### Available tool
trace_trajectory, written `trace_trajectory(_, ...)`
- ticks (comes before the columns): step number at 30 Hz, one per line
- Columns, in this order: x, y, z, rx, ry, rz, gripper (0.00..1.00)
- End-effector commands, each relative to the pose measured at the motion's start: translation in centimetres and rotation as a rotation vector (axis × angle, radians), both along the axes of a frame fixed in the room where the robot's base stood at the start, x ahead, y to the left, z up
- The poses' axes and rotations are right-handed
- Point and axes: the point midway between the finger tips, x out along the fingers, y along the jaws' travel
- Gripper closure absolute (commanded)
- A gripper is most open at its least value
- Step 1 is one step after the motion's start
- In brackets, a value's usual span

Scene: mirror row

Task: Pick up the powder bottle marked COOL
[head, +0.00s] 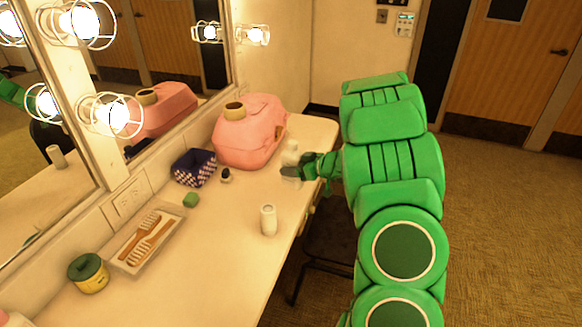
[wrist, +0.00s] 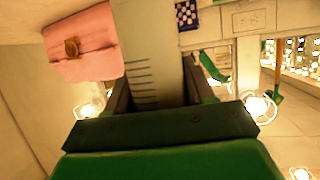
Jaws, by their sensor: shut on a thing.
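My gripper (head: 303,171) is shut on a white bottle (head: 290,158) beside the pink case, near the table's front edge. Its dark fingers hide the middle of the bottle. In the wrist view a pale body with dark lines (wrist: 145,55) shows between the fingers of my gripper (wrist: 158,90). I cannot read any marking on it, nor tell whether it touches the table. A second white bottle (head: 268,220) stands upright on the table, nearer to me and apart from my gripper. Its label is too small to read.
The pink case (head: 250,140) has a brown roll on top.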

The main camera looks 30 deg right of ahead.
Motion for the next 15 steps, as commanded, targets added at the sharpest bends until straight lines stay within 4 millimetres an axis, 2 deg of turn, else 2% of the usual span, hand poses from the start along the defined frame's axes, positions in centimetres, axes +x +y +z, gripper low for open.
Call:
trace_trajectory(6, -2.9, 0.8, 1.5, 0.000, -0.002, -0.003, 0.91)
trace_trajectory(15, -5.6, 1.7, 2.8, -0.002, -0.002, -0.001, 0.91)
